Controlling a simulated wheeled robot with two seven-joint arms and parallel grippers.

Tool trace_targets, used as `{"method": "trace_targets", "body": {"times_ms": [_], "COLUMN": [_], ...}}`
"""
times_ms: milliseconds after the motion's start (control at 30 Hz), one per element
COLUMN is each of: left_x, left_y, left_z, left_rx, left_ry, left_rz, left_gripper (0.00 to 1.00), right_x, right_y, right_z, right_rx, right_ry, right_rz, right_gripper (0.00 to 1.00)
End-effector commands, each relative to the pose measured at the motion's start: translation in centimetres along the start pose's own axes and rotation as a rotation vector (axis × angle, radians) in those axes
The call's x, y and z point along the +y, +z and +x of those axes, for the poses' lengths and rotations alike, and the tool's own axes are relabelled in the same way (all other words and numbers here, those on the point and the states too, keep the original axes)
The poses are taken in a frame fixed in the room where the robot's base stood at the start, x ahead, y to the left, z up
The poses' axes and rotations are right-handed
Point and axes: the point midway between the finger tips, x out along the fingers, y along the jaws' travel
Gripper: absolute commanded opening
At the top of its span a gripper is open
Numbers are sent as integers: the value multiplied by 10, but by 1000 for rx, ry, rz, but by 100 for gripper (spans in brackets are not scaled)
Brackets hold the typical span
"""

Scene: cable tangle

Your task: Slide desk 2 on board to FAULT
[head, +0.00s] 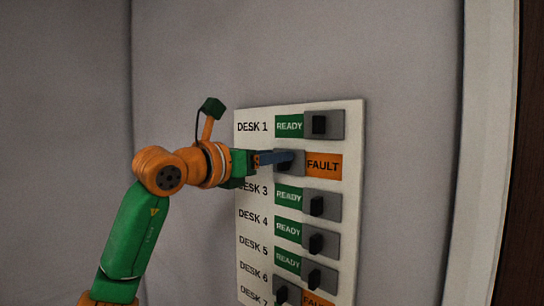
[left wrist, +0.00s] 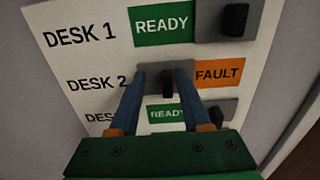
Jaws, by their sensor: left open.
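The white board (head: 354,112) hangs on the wall with rows of sliders. The desk 2 row shows an orange FAULT panel (head: 323,166) on the right, with its grey slider plate (left wrist: 150,72) on the left. The plate's black knob (left wrist: 167,84) stands between the fingers of my left gripper (head: 288,158) in the left wrist view. That gripper (left wrist: 160,76) is open, its blue fingers either side of the knob. Whether a finger touches the knob, I cannot tell. My left arm hides the DESK 2 label in the head view. My right gripper is not in view.
The desk 1 slider (head: 337,125) just above and the desk 3 slider (head: 325,206) just below both show green READY. Desks 4 and 5 also show READY. Desk 6 shows FAULT (head: 318,298). A pale frame (head: 482,150) stands right of the board.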

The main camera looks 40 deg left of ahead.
Motion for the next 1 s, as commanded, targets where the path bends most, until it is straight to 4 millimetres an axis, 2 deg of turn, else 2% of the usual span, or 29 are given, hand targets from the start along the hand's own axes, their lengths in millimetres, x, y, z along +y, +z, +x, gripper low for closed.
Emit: {"method": "trace_targets", "body": {"times_ms": [167, 300, 500, 633, 1000], "left_x": [0, 1, 2, 2, 2], "left_y": [-2, -5, -2, -2, -1], "left_z": [-3, -30, -66, -71, -70], "left_rx": [1, -3, -2, 1, 2], "left_ry": [-1, 1, 0, 1, 0], "left_rz": [1, 1, -2, -1, -1], "left_gripper": [48, 48, 48, 48, 48], "right_x": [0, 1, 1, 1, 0], "right_y": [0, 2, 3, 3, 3], "right_z": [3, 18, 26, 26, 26], "right_rx": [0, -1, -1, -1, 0], "right_ry": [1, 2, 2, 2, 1], "right_rz": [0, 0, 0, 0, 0], "right_gripper": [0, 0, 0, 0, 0]}}
